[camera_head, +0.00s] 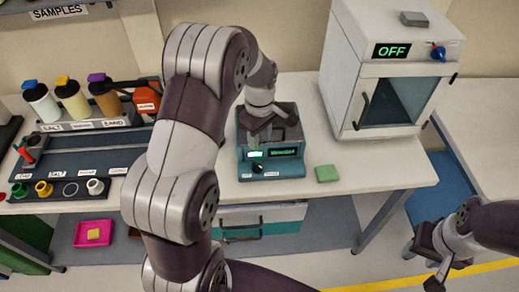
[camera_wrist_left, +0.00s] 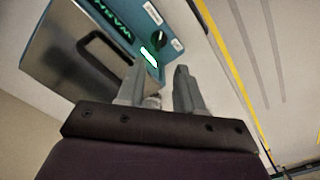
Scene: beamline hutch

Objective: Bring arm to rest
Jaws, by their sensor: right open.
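My left gripper (camera_head: 262,128) reaches over the top of a teal and grey bench device with a lit green display (camera_head: 270,153). In the left wrist view its two grey fingers (camera_wrist_left: 158,88) are apart, with a gap between them. A small pale shape shows low between them, and I cannot tell what it is. The device's lid handle (camera_wrist_left: 95,50) and dark knob (camera_wrist_left: 160,39) are beyond the fingers. My right gripper (camera_head: 420,268) is open and empty at the lower right, over the floor beside the bench.
A white oven marked OFF (camera_head: 385,70) stands on the bench at the right. A green pad (camera_head: 327,173) lies in front of it. Several capped bottles (camera_head: 72,98) stand in a rack at left, behind a dark tray (camera_head: 120,160). A pink tray (camera_head: 93,234) sits on the lower shelf.

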